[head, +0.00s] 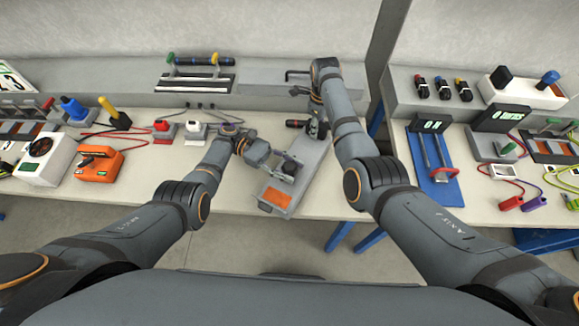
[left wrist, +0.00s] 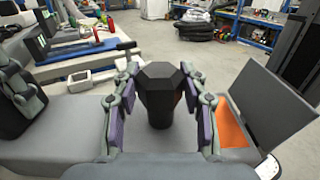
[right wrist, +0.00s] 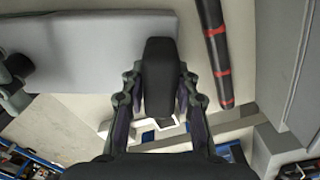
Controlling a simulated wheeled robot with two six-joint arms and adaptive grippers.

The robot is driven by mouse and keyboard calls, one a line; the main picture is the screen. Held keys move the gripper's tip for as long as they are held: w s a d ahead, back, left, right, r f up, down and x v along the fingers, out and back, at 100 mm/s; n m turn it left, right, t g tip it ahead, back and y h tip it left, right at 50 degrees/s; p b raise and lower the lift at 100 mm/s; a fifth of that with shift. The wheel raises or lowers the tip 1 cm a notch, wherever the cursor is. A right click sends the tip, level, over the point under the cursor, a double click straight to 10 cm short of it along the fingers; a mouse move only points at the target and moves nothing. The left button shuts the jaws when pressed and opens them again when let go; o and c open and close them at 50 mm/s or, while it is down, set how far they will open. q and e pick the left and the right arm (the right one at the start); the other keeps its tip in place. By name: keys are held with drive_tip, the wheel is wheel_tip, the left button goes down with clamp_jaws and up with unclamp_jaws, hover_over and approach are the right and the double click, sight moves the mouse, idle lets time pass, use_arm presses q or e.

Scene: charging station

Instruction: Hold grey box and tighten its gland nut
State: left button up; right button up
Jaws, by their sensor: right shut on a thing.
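The grey box (head: 299,187) lies slantwise on the bench, with an orange panel (head: 277,197) at its near end. My left gripper (head: 285,170) is over the box; its fingers stand either side of a black six-sided post (left wrist: 160,92) on it. Whether they touch the post is unclear. My right gripper (head: 318,118) is at the far end of the box, shut on a black block-like part (right wrist: 160,80). The grey box shows left of it in the right wrist view (right wrist: 85,50). I cannot tell if this part is the gland nut.
A dark bar with red bands (right wrist: 217,50) lies beside the box's far end. A blue tool stand (head: 437,185) is to the right, and an orange device (head: 97,165) to the left. A grey ledge (head: 265,77) runs behind. The bench's front edge is close to the box.

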sight(290, 166)
use_arm(q)
drive_tip(key=shift+o, duration=1.3)
drive_tip(key=shift+r, duration=0.1)
wheel_tip(290, 166, up, 10)
drive_tip(key=shift+f, duration=0.1)
